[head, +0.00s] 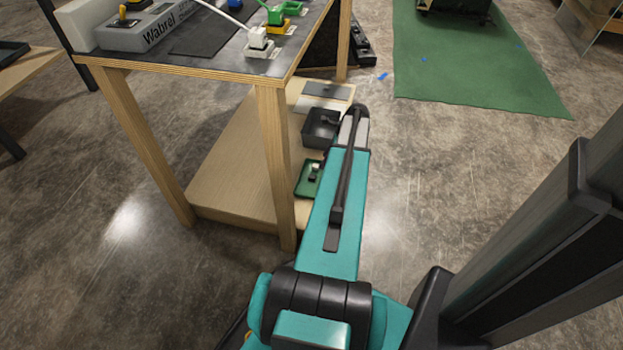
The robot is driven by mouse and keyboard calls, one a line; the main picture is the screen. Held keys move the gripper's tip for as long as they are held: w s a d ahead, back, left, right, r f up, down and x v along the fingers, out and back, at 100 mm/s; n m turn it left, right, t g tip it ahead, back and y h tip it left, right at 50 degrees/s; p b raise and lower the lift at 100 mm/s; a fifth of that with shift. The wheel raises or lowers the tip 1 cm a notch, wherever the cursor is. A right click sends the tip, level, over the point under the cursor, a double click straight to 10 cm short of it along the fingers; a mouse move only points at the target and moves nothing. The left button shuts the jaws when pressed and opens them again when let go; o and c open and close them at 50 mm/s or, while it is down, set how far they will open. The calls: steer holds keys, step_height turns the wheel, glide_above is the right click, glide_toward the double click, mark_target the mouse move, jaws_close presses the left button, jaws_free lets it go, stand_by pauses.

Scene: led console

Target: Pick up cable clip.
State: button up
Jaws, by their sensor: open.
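I cannot pick out the cable clip for certain. A small white-and-dark item (315,172) sits in a green tray (303,190) on the lower shelf of the workbench, but it is too small to identify. My teal arm reaches forward just right of that shelf and hides part of it. My gripper does not show; the far end of the arm in view is a dark joint.
The workbench top (225,65) holds a grey Wabrel box (150,30) and green, yellow and white connectors with cables. The lower shelf (235,170) carries a black bin (320,127) and flat plates. Wooden legs (277,165) stand close by.

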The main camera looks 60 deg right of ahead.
steer(key=b, duration=0.2)
glide_above(313, 176)
steer(key=s, duration=0.2)
steer(key=shift+s+d+f, duration=0.1)
steer(key=shift+d+f, duration=0.05)
steer(key=shift+f, duration=1.5)
steer(key=shift+s+d+f, duration=0.1)
steer(key=shift+f, duration=1.5)
steer(key=shift+f, duration=0.1)
steer(key=shift+b+x, duration=1.75)
steer(key=shift+x, duration=0.8)
steer(key=shift+c, duration=0.5)
jaws_close()
